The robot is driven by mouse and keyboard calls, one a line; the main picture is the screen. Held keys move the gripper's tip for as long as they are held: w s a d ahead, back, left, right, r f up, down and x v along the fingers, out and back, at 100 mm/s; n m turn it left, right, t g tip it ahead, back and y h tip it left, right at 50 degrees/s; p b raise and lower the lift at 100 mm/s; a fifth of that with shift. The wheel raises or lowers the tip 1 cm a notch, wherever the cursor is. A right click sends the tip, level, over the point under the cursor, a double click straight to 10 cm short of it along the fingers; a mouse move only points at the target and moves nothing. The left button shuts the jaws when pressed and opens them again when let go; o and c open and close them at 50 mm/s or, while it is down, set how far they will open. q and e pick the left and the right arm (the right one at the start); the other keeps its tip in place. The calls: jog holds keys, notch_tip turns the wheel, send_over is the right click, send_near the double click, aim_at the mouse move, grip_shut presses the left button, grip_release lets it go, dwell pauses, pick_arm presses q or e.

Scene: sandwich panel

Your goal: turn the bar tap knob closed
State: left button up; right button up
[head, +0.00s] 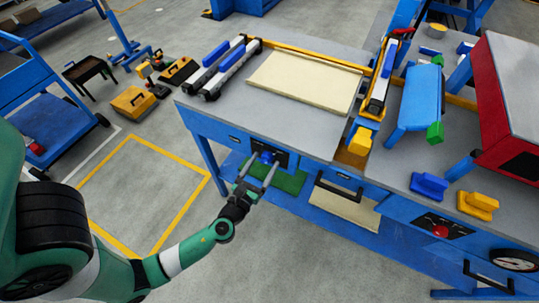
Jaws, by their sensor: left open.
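The bar tap knob (266,157) is a small blue knob on a dark panel (283,160) at the front face of the blue workbench, left of centre in the head view. My left gripper (260,172) comes up from the lower left with its two fingers spread. The fingertips are at the panel, close around or just in front of the knob. I cannot tell whether they touch it. The knob's exact angle is too small to read. My right gripper is not in view.
The workbench top (225,103) carries a cream board (305,82) and blue-and-white clamps (222,70). A drawer handle (338,188) juts out right of the knob. A red button panel (440,230) sits farther right. The floor at left has a yellow-outlined area.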

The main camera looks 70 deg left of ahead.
pick_arm(q)
jog(key=shift+w+a, duration=0.3)
jog(key=shift+s+d, duration=0.15)
jog(key=shift+c, duration=1)
grip_shut()
